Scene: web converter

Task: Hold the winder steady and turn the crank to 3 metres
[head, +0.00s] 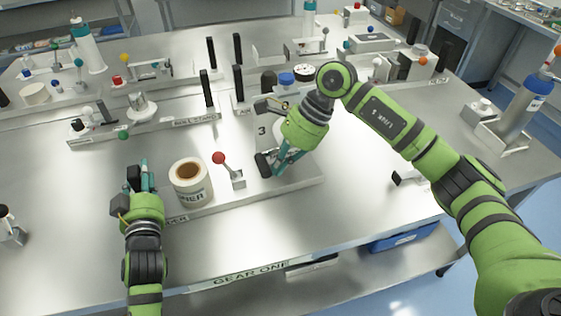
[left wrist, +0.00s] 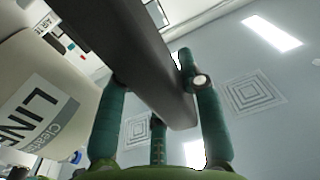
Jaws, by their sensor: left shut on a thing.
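The winder appears to be the light metal base plate (head: 225,200) carrying a white roll (head: 190,182) labelled LINER, a red-knobbed lever (head: 219,158) and an upright panel (head: 262,131) marked 3. My left gripper (head: 141,172) is left of the roll. In the left wrist view its teal fingers are shut on a dark bar (left wrist: 150,60), with the roll (left wrist: 50,95) close beside it. My right gripper (head: 272,165) is low in front of the panel, right of the red knob. My own arm and fingers hide the crank there, and I cannot tell its grip.
A raised rear row holds black posts (head: 208,88), coloured knobs and other stations.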

